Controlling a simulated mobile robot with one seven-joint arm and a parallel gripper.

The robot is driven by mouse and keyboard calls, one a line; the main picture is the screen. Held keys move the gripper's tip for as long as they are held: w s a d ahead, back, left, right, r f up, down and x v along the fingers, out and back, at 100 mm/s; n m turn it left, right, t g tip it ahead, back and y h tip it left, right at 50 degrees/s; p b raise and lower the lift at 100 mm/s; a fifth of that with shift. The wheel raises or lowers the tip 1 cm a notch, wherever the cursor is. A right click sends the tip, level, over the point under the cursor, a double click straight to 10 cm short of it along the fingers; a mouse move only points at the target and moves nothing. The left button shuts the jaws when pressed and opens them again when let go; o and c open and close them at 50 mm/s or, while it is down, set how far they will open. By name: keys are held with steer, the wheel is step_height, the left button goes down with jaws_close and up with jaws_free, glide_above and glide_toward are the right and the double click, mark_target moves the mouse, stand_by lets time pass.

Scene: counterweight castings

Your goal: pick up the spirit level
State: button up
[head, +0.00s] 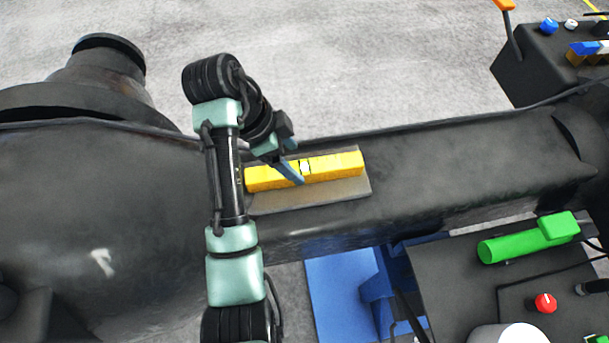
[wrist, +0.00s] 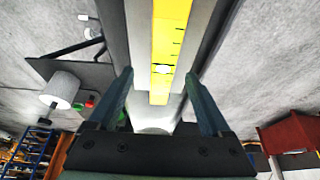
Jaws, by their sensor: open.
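The spirit level (head: 336,165) is a long yellow bar with a pale vial near its middle. It lies on a flat grey-brown plate (head: 325,194) on top of the dark casting beam (head: 440,180) in the head view. My gripper (head: 296,177) is over the level near its middle and hides a little of it. In the wrist view the level (wrist: 170,45) runs away from between my two open fingers (wrist: 163,105), with nothing gripped. I cannot tell the exact height of the fingertips over it.
A green cylindrical tool (head: 528,238) and a red knob (head: 545,303) are on a dark surface at the lower right. A dark box (head: 540,62) with a blue knob stands at the upper right. A large dark round casting (head: 90,200) fills the left. The beam right of the level is clear.

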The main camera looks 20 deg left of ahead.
mark_target(303, 166)
steer(key=shift+b+x, duration=0.4)
steer(key=shift+x, duration=0.45)
steer(key=shift+p+x, duration=0.6)
steer(key=shift+x, duration=1.85)
steer(key=shift+w+a, duration=0.15)
jaws_close()
